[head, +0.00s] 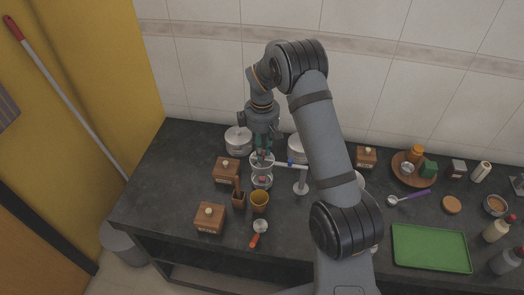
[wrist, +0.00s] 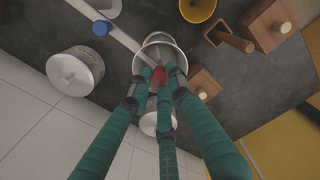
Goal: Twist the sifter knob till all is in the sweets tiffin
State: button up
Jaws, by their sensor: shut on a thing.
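The sifter (head: 262,159) is a clear or steel cup held on a white stand arm. Its rim shows in the wrist view (wrist: 160,42). My gripper (head: 262,152) points down over it, its teal fingers shut around the red knob (wrist: 158,76) at the sifter's middle. A small round container (head: 262,182) with something reddish in it stands directly below the sifter; I cannot tell whether it is the sweets tiffin. Two lidded steel canisters stand behind, one left (head: 238,141) and one right (head: 296,149), partly hidden by my arm. The sifter's contents are not clear.
The stand (head: 301,182) with a blue clamp (head: 290,162) is right of the sifter. A green tray (head: 430,248) lies far right.

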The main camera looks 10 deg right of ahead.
jog(key=shift+n, duration=0.4)
jog(key=shift+r+n+p, duration=0.1)
jog(key=shift+n+p, duration=0.4)
jog(key=shift+n, duration=0.5)
jog(key=n+p, duration=0.1)
jog(key=n, duration=0.2)
jog(key=shift+n, duration=0.4)
jog(key=n+p, duration=0.1)
jog(key=n, duration=0.4)
jog(key=shift+n+p, duration=0.3)
jog(key=shift+p, duration=0.1)
jog(key=o, duration=0.7)
jog(key=shift+o, duration=0.4)
